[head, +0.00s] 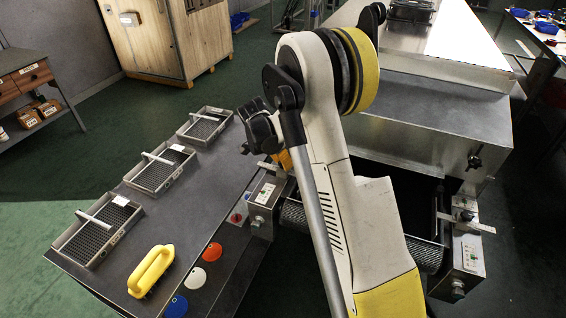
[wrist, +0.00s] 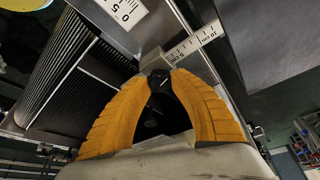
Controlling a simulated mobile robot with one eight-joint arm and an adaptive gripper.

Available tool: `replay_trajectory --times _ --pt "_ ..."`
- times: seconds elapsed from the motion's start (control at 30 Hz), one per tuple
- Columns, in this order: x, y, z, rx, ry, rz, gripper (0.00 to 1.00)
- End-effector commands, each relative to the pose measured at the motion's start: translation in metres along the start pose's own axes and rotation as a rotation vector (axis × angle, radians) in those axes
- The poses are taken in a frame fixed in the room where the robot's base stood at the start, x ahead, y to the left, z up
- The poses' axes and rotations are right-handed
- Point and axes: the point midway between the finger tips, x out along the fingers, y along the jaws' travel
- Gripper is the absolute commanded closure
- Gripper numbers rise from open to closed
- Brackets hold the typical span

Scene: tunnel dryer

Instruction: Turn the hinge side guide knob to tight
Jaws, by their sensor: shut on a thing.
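The guide knob (wrist: 160,81) is black with a pale line on its face, and it shows in the wrist view between my two orange fingertips. My gripper (wrist: 158,78) is shut on it, with the tips against its two sides. In the head view my gripper (head: 285,160) is at the left side of the dryer's mouth, mostly behind my arm, and the knob there is hidden. A metal scale bar (wrist: 196,43) with centimetre marks lies just beyond the knob. I cannot read any tight or loose marking.
A second guide with a dark knob (head: 466,216) is at the right of the mouth. The metal hood (head: 425,115) stands behind my arm. At left, a bench (head: 205,250) holds several mesh trays and a yellow-handled brush (head: 152,270). Open green floor lies beyond it.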

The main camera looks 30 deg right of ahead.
Motion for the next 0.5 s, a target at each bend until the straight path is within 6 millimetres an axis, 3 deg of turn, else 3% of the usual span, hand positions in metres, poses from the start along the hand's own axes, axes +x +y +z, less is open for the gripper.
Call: replay_trajectory --times 0.5 --pt "0.0006 -0.0010 0.0007 0.251 -0.003 0.105 1.00"
